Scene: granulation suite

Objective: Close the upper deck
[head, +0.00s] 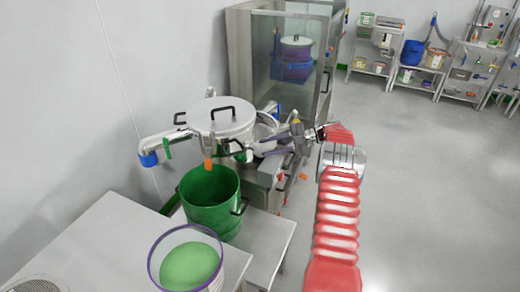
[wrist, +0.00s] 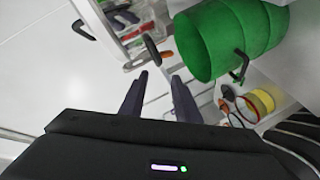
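A round steel deck with a flat lid (head: 205,118) and black handles sits on top of the machine by the left wall in the head view. It looks offset to the left of a second steel ring (head: 267,125) behind it. Whether it is swung fully open I cannot tell. My gripper (head: 258,149) reaches in from the right, just beside the deck. In the wrist view my gripper (wrist: 160,82) is open, its two dark fingers apart with nothing between them. A black handle (wrist: 152,46) lies just ahead of the fingertips, apart from them.
A green bucket (head: 210,205) stands below the deck; it also fills the upper right of the wrist view (wrist: 205,45). A purple-rimmed tub (head: 153,262) stands in front. A glass-sided cabinet (head: 292,70) stands behind. The floor (head: 430,190) to the right is clear.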

